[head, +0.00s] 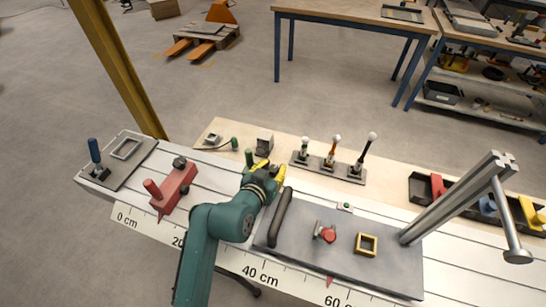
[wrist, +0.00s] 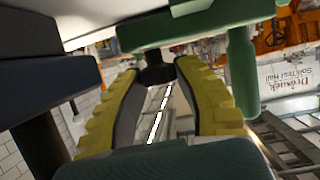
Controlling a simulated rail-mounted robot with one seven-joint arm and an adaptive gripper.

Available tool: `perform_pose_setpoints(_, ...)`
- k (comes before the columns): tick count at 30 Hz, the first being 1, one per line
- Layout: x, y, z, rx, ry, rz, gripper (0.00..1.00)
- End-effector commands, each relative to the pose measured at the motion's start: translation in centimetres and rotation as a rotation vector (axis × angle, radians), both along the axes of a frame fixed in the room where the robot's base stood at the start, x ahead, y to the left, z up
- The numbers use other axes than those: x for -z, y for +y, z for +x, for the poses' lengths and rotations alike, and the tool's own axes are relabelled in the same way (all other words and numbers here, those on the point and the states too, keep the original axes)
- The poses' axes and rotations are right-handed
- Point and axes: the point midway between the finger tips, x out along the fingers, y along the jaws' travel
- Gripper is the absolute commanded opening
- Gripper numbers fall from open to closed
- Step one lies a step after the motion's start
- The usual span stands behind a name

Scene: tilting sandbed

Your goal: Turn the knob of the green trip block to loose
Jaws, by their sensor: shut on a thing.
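The green trip block is mostly hidden behind my arm in the head view, where its green post (head: 249,157) shows just left of my gripper (head: 270,170). In the wrist view the green trip block (wrist: 200,22) spans the top, with its post (wrist: 243,72) at the right. Its black knob (wrist: 156,68) sits between the tips of my yellow fingers. My gripper (wrist: 158,72) is shut on this knob. I cannot read the knob's setting.
A red block (head: 175,188) with its own post and black knob stands left on the scaled rail. Right of my gripper lies a grey plate (head: 300,245) with a black bar (head: 280,217), a red knob (head: 326,234) and a brass frame (head: 367,244). Three levers (head: 334,150) stand behind.

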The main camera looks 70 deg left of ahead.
Motion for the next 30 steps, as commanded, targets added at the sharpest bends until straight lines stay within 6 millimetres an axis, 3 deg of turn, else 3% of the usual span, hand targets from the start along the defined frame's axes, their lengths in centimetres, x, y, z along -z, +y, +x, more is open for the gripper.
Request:
perform_pose_setpoints(13, 0.4, -0.1, -0.1, -0.04, 0.003, 0.0, 0.0)
perform_pose_setpoints(14, 0.4, -0.1, -0.1, -0.04, 0.004, 0.001, 0.39)
perform_pose_setpoints(17, 0.3, -0.1, -0.1, -0.04, 0.003, 0.002, 0.58)
perform_pose_setpoints(26, 0.1, -0.1, -0.1, -0.039, 0.0, 0.004, 0.6)
perform_pose_setpoints(30, -0.4, -1.1, -1.0, -0.04, 0.0, 0.004, 0.6)
